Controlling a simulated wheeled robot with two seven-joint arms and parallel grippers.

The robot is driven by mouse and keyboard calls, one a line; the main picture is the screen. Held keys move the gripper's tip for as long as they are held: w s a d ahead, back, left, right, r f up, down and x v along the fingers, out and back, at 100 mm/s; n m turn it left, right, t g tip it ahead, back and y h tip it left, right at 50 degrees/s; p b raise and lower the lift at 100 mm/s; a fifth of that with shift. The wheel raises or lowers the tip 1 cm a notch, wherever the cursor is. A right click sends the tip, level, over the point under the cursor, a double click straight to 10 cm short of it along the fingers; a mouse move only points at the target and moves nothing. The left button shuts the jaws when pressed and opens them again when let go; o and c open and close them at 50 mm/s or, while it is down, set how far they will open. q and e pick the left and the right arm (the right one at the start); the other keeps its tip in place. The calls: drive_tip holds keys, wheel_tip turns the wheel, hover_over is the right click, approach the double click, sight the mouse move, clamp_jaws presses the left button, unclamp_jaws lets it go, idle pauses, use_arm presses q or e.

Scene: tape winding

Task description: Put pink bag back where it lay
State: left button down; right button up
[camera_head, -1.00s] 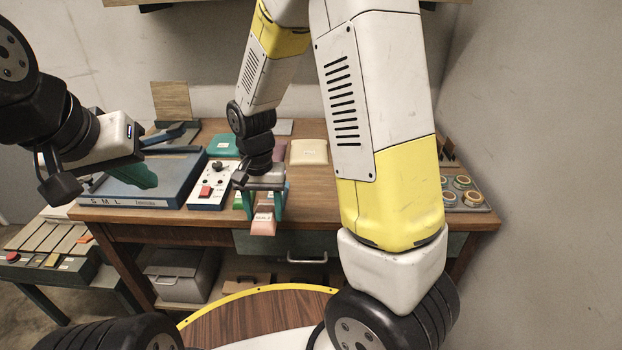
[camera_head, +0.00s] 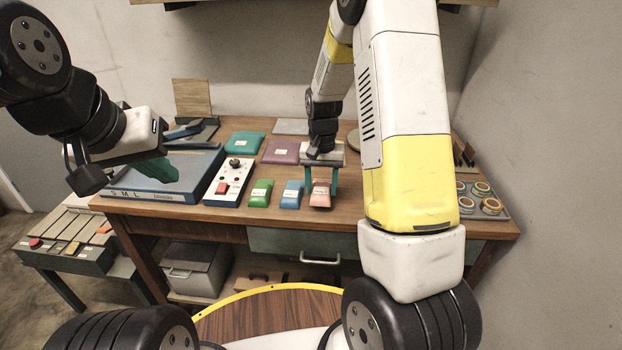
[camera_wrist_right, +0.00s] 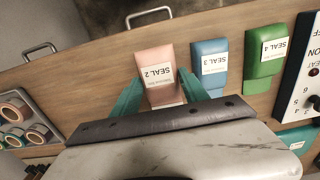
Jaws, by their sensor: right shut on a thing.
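The pink bag (camera_head: 320,197), labelled SEAL 2, is at the right end of a front row of bags on the wooden table; it also shows in the right wrist view (camera_wrist_right: 155,62). My right gripper (camera_head: 321,187) is shut on it, with teal fingers on both sides of the bag (camera_wrist_right: 160,95). The bag looks at table height, but I cannot tell whether it touches the top. My left gripper (camera_head: 155,172) is at the left, over the blue S M L box; I cannot tell its opening.
A blue bag (camera_head: 292,195) labelled SEAL 3 and a green bag (camera_head: 261,193) labelled SEAL 4 lie left of the pink one. A white switch box (camera_head: 229,182), a blue box (camera_head: 160,196) and a tape tray (camera_head: 482,203) share the table (camera_head: 350,215).

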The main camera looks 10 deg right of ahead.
drive_tip(key=shift+a+f, duration=0.1)
drive_tip(key=shift+f, duration=1.1)
drive_tip(key=shift+f, duration=0.15)
drive_tip(key=o, duration=1.4)
